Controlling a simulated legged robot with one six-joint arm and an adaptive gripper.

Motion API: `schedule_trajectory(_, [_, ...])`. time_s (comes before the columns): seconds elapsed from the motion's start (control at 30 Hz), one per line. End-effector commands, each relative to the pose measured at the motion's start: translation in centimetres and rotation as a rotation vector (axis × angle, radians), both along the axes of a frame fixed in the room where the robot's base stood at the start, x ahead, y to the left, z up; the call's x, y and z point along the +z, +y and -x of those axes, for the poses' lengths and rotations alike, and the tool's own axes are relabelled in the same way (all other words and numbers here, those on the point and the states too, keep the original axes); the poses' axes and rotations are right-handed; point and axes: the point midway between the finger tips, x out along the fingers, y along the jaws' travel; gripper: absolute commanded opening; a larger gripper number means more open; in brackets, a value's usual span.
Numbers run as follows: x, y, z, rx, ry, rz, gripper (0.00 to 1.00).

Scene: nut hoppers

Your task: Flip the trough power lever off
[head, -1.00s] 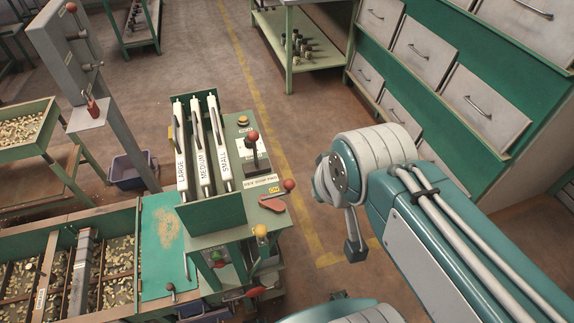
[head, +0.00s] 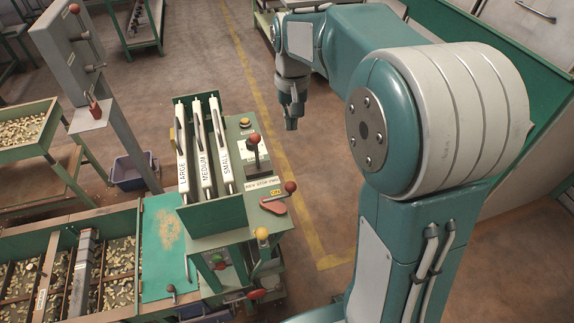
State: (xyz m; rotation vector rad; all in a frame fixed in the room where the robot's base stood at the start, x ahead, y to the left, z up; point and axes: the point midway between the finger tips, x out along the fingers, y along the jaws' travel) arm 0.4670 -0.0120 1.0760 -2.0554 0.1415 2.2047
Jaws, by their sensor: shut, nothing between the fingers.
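The green machine (head: 216,215) stands left of centre with several levers; its small labels are too small to read surely, so I cannot tell which lever is the trough power lever. A red-knobbed lever (head: 290,187) sticks out at its right edge, beside a red plate and a small yellow tag. An upright black lever with a red knob (head: 253,138) stands behind it on the panel. My gripper (head: 291,123) points down, shut and empty, to the right of the machine and apart from the levers.
Three white slides marked LARGE, MEDIUM and SMALL (head: 226,150) stand left of the levers. A yellow knob (head: 262,234) sits on the front. A grey post (head: 110,120) with red-knobbed levers stands at left. Troughs of nuts (head: 20,240) lie lower left. Open floor is right of the machine.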

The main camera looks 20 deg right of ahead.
Motion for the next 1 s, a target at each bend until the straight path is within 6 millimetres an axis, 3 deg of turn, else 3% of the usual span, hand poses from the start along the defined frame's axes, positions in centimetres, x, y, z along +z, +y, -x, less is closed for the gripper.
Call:
schedule_trajectory(0.1, [-2.6, -0.3, -2.8, -0.018, 0.079, -0.006, 0.00])
schedule_trajectory(0.3, [-5.2, -0.6, -5.0, -0.038, 0.150, -0.010, 0.00])
schedule_trajectory(0.77, [-5.8, -0.6, -5.2, -0.041, 0.161, -0.011, 0.00])
schedule_trajectory(1.0, [-9.2, -0.4, -4.4, -0.040, 0.164, -0.011, 0.00])
